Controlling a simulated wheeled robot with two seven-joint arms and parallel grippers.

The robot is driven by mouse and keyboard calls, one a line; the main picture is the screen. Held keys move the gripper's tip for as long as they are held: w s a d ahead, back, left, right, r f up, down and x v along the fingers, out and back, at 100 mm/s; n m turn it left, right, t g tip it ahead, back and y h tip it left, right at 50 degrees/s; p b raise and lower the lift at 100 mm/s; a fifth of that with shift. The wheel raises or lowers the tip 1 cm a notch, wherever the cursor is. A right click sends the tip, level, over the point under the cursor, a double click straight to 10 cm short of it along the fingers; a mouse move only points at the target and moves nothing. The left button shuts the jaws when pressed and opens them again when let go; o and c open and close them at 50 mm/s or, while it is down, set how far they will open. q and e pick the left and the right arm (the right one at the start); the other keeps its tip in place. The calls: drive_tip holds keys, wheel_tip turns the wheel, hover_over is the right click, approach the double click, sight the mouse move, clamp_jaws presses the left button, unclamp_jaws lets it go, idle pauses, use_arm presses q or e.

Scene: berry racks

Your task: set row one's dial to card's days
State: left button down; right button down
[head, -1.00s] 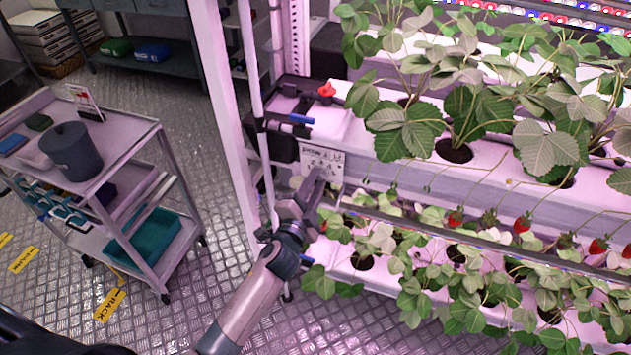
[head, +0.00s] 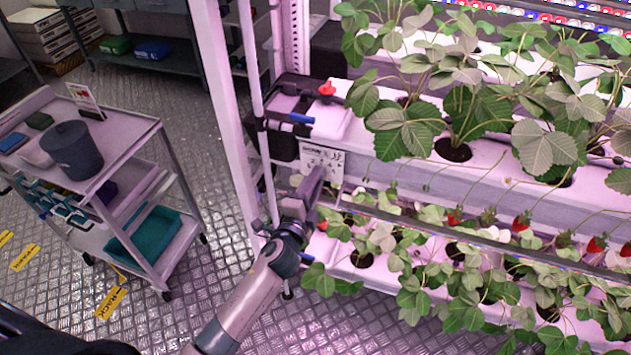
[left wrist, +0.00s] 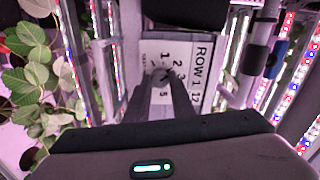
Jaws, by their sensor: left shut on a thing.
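The row one dial plate (left wrist: 197,80) is a white panel marked "ROW 1" with numbers around a small round knob (left wrist: 160,76). In the head view the plate (head: 322,157) sits at the left end of the upper planted channel. My left gripper (left wrist: 161,84) is shut on the knob, its fingers on either side. In the head view the left gripper (head: 314,180) covers the plate's lower part, so the knob and its pointer are hidden there. A white card (head: 84,98) stands on the cart; its writing is too small to read. My right gripper is not in view.
Strawberry plants (head: 455,120) with hanging red berries fill the rack to the right. A red valve knob (head: 327,88) and a blue handle (head: 301,118) are above the plate. A cart (head: 118,150) with a grey bucket (head: 72,150) stands left; metal floor between is clear.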

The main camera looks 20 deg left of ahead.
use_arm(q)
drive_tip(key=c, duration=1.5)
unclamp_jaws()
drive_tip(key=shift+c, duration=0.2)
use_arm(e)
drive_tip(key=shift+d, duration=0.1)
use_arm(q)
drive_tip(key=s+b, duration=0.4)
drive_tip(key=s, duration=1.3)
drive_tip(key=shift+s+a, duration=0.2)
drive_tip(key=shift+a, duration=0.05)
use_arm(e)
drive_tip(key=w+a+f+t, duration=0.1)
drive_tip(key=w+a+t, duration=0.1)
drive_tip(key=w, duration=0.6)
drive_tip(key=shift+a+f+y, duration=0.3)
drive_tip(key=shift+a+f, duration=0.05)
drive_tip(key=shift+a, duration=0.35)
use_arm(q)
drive_tip(key=shift+f, duration=0.1)
